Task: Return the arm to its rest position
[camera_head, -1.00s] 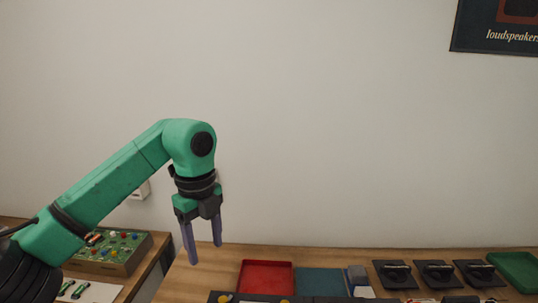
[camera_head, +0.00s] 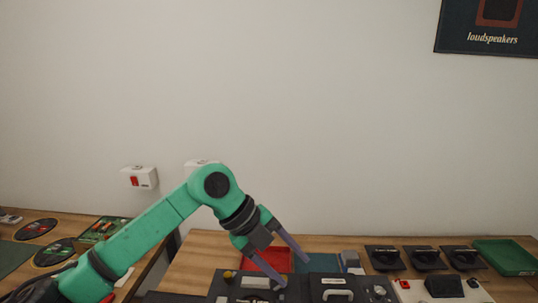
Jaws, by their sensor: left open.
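My left arm (camera_head: 150,228) is green and comes in from the lower left. Its elbow-like bend is in front of the wall, and the hand hangs down and to the right. My left gripper (camera_head: 294,274) has long grey-purple fingers spread apart, with nothing held between them. In the picture it overlaps the red tray (camera_head: 275,258) and the dark panels at the table's front. I cannot tell its exact height above them. My right gripper is not in view.
A left table holds a green board (camera_head: 103,229) and discs (camera_head: 37,229). Wall boxes (camera_head: 139,178) are behind.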

